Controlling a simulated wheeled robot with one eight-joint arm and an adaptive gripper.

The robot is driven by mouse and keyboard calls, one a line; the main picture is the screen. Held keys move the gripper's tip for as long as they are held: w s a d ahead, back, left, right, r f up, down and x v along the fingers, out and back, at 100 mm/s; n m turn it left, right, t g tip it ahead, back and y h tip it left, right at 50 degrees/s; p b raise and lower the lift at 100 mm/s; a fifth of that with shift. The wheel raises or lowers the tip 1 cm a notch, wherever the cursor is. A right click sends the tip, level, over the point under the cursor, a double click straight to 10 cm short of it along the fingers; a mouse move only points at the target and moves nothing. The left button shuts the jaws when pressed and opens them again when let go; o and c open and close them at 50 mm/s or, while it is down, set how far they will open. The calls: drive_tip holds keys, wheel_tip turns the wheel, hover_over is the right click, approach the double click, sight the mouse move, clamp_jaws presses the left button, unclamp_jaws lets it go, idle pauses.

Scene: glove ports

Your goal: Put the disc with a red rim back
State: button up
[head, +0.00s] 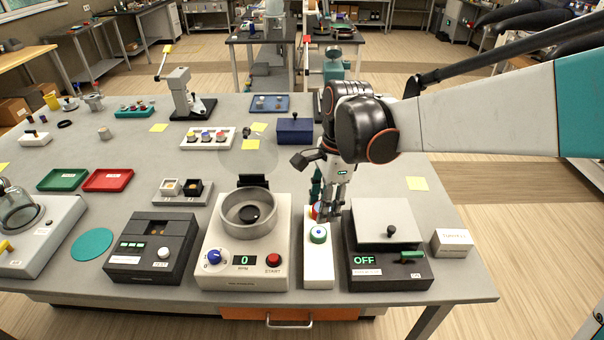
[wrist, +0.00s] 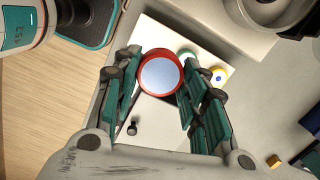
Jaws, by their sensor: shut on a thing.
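The disc with a red rim (wrist: 161,76) has a pale blue face and sits between the fingers of my gripper (wrist: 162,62) in the wrist view. My gripper (head: 326,207) is shut on it. In the head view the disc is a small red patch (head: 315,208) at the fingertips, partly covered by them. It is at the far part of a narrow white holder (head: 318,270). A green-rimmed disc (head: 318,235) sits on the holder in front of it. The wrist view also shows a yellow-rimmed disc (wrist: 219,76). I cannot tell whether the held disc touches the holder.
A white machine with a round metal bowl (head: 250,212) stands close left of the holder. A dark device with a pale lid (head: 380,212) and black knob stands close right. A dark blue box (head: 294,131) lies behind. Some bench is free at the right edge.

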sight(317, 265)
drive_tip(key=f+b, duration=0.1)
drive_tip(key=f, duration=0.5)
drive_tip(key=s+f+b, duration=0.1)
drive_tip(key=f, duration=0.4)
drive_tip(key=f+b, duration=0.2)
drive_tip(key=f, duration=0.4)
drive_tip(key=shift+s+a+f, duration=0.35)
drive_tip(key=shift+f, duration=0.15)
drive_tip(key=o, duration=1.2)
drive_tip(key=shift+c, duration=0.2)
wheel_tip(317, 265, up, 12)
drive_tip(key=d+p, duration=0.1)
drive_tip(key=p, duration=0.2)
drive_tip(key=s+d+r+n+t+h, duration=0.1)
drive_tip(key=s+d+r+n+t, duration=0.6)
drive_tip(key=s+d+r+n, duration=0.3)
drive_tip(key=s+d+n, duration=0.3)
drive_tip(key=n, duration=0.2)
drive_tip(key=shift+t, duration=0.3)
